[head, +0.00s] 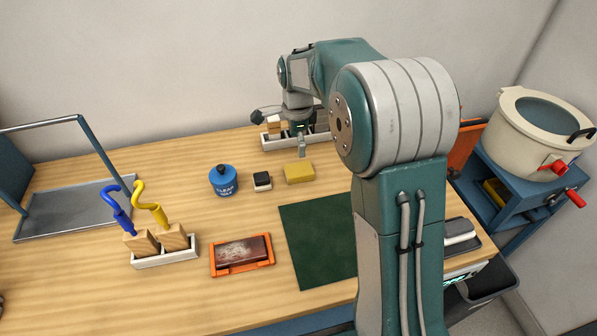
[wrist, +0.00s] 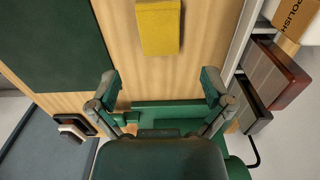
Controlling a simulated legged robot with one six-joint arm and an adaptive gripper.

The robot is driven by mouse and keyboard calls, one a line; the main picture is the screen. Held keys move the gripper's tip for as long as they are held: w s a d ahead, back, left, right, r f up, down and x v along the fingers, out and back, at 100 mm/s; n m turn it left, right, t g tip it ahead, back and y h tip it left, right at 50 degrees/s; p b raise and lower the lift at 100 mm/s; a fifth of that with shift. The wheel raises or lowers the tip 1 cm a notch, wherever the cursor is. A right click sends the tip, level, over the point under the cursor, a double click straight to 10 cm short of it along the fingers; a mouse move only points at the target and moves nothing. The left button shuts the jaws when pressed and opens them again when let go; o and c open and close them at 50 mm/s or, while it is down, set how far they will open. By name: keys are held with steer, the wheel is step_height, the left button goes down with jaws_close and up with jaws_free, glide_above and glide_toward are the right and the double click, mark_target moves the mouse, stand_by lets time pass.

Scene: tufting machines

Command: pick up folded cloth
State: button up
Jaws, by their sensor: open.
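The folded cloth (head: 299,172) is a yellow, flat, roughly rectangular pad lying on the wooden bench. It also shows in the wrist view (wrist: 158,28) at the top centre, cut off by the frame's edge. My gripper (wrist: 160,88) is open and empty, its two fingers spread apart. In the wrist view the cloth is beyond the fingertips, roughly in line with the gap between them, and not touched. In the head view my gripper (head: 302,150) hangs just behind the cloth, above the bench, partly hidden by its own wrist.
A dark green mat (head: 317,240) lies in front of the cloth. A small dark-and-white block (head: 262,181) and a blue bottle (head: 223,181) stand left of it. A white tray (head: 270,143) with boxes is behind, close to my gripper.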

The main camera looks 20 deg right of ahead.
mark_target(301, 169)
steer(key=f, duration=0.6)
steer(key=d+f, duration=0.1)
steer(key=f, duration=0.2)
steer(key=shift+f, duration=0.4)
steer(key=c, duration=0.7)
